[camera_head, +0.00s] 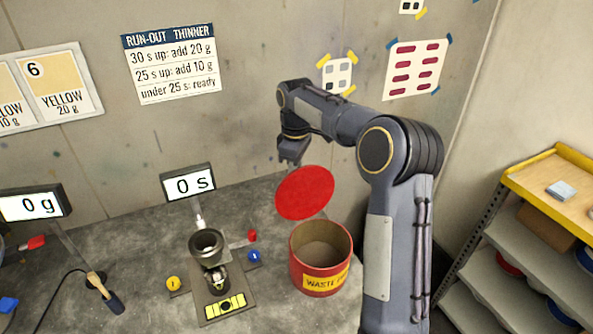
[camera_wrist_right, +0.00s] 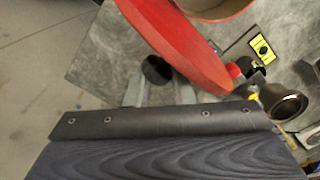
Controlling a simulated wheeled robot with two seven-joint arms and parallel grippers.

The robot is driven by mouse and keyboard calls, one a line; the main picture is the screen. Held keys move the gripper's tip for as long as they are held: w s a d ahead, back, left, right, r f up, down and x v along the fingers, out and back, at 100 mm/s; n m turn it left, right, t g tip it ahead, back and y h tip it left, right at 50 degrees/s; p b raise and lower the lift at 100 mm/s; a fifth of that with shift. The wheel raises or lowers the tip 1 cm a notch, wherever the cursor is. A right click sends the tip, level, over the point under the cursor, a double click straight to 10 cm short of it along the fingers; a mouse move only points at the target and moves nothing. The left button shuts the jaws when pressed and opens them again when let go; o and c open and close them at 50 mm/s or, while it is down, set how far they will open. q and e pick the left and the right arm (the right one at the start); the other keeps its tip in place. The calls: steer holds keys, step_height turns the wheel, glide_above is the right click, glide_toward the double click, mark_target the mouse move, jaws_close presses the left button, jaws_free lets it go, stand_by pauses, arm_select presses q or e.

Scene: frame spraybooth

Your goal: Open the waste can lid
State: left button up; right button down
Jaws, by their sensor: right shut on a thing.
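The red waste can (camera_head: 320,280) stands on the bench with its mouth open, and its inside shows. Its round red lid (camera_head: 305,193) is tilted steeply up at the back left of the rim. In the right wrist view the lid (camera_wrist_right: 185,45) is seen edge-on, with part of the can's rim (camera_wrist_right: 220,12) beyond it. My right gripper (camera_head: 292,158) is behind the top of the lid. In the wrist view its fingers (camera_wrist_right: 158,92) are at a dark round knob (camera_wrist_right: 157,70) beside the lid, shut on it. My left gripper is in neither view.
Left of the can stands a cup holder (camera_head: 208,245) with a dark cup, below a timer display (camera_head: 188,183) reading 0 s. A scale display (camera_head: 35,204) reads 0 g. A shelf rack (camera_head: 530,195) stands at the right.

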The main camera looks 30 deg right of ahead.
steer(key=shift+s+d+f, duration=0.1)
steer(key=shift+d+f, duration=0.3)
steer(key=shift+f, duration=0.05)
steer(key=c, duration=1.7)
jaws_free()
steer(key=o, duration=0.6)
steer(key=shift+d, duration=0.25)
steer(key=shift+a+r, duration=0.1)
steer(key=shift+r, duration=0.2)
step_height(320, 180, up, 7)
steer(key=shift+r, duration=0.15)
steer(key=shift+c, duration=0.4)
